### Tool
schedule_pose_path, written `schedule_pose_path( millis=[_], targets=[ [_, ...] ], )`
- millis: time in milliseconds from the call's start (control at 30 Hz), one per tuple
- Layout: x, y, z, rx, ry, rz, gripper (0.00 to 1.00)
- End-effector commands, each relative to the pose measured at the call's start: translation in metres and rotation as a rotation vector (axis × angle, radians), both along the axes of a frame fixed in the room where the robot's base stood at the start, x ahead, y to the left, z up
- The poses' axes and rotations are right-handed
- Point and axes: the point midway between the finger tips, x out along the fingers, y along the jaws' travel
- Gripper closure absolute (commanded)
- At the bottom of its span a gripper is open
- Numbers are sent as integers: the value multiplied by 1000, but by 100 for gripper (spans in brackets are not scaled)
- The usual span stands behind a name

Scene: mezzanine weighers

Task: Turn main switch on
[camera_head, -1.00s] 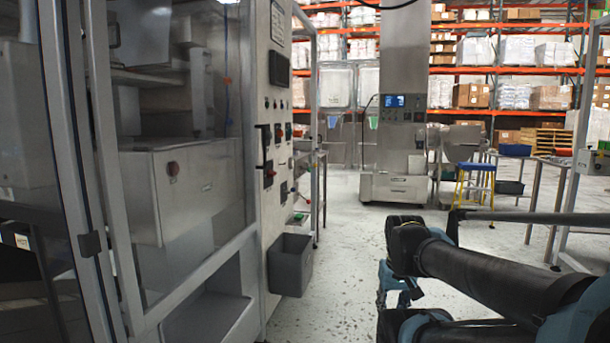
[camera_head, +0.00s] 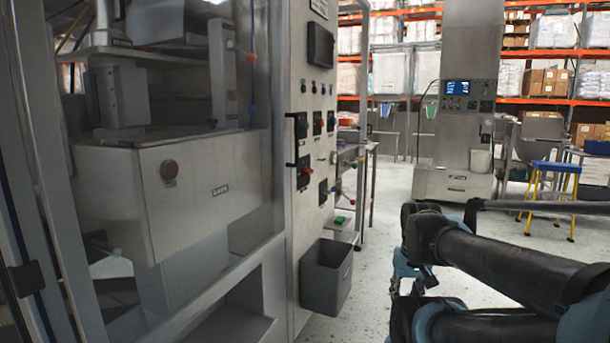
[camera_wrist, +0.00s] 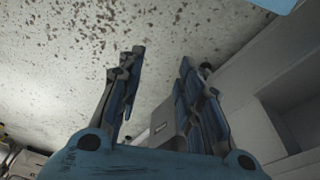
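A light-grey control panel (camera_head: 312,213) stands left of centre in the head view. It carries several switches and buttons, among them a red switch on a black plate (camera_head: 305,172), a red knob higher up (camera_head: 318,122) and a black switch (camera_head: 300,125). I cannot tell which is the main switch or read its position. My gripper (camera_wrist: 161,55) is open and empty in the wrist view, its two fingers apart above the speckled floor. In the head view my arm lies at the lower right, well apart from the panel.
A grey bin (camera_head: 326,277) hangs low on the panel. A glazed machine enclosure (camera_head: 200,190) fills the left. A second machine with a lit screen (camera_head: 455,110) and a blue stool (camera_head: 556,168) stand farther back. Open floor (camera_head: 376,262) lies between the bin and my arm.

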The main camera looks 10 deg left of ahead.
Motion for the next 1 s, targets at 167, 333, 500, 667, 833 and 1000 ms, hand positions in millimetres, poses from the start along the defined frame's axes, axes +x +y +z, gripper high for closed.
schedule_pose_path(
  millis=[167, 333, 500, 667, 833, 1000],
  targets=[
    [0, 0, 0, 0, 0, 0, 67],
    [0, 0, 0, 0, 0, 0, 62],
    [-4, 5, 9, 21, -11, 19, 32],
    [19, 24, 26, 96, -15, 92, 32],
    [56, 53, 52, 215, -41, 214, 32],
    [98, 80, 77, 332, -91, 337, 32]
  ],
)
